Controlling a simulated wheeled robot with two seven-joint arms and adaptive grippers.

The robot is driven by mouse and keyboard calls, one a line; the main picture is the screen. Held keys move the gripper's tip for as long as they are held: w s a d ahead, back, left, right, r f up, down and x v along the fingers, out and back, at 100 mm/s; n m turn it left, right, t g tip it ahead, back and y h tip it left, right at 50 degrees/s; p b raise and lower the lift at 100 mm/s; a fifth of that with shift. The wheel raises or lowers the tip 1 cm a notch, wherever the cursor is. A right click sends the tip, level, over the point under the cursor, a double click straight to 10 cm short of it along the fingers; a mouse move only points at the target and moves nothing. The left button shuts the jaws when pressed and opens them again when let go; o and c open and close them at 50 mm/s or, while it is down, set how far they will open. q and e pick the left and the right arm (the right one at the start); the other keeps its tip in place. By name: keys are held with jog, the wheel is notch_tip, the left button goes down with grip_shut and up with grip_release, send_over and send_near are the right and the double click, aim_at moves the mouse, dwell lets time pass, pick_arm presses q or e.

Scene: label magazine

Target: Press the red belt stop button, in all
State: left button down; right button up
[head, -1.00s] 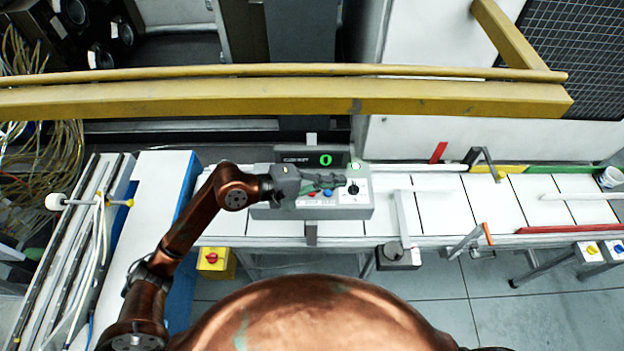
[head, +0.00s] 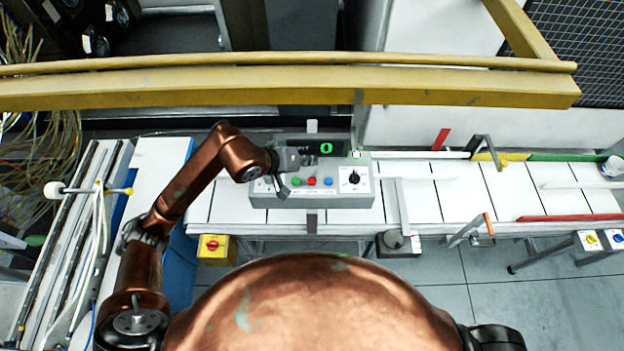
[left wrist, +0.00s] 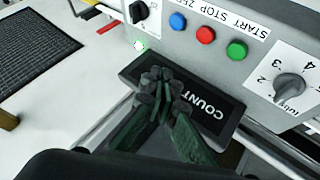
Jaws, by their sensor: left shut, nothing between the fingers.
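The grey control box (head: 340,198) stands on the white line. Its red button (head: 312,181) sits between a green button (head: 296,182) and a blue button (head: 328,181). In the left wrist view the red button (left wrist: 205,35) is unobstructed. My left gripper (head: 305,160) is shut and empty, over the box's back part, behind the buttons in the head view. In the left wrist view its fingertips (left wrist: 160,85) are in front of the dark count display (left wrist: 215,110), apart from the red button. The display (head: 326,148) shows a green 0. My right gripper is out of view.
A black knob (head: 353,177) is right of the buttons. A second dial (left wrist: 288,88) is beside the green button in the left wrist view. A yellow rail (head: 300,88) runs across behind the box. A yellow box with a red switch (head: 212,246) hangs front left.

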pick_arm(q)
jog(key=b, duration=0.3)
send_over(310, 181)
notch_tip(310, 181, down, 6)
jog(key=shift+f, duration=0.1)
jog(key=shift+f+b, duration=0.35)
jog(key=shift+f, duration=0.1)
dwell(0.9)
jog(key=shift+f+b, duration=0.45)
jog(key=shift+b, duration=0.4)
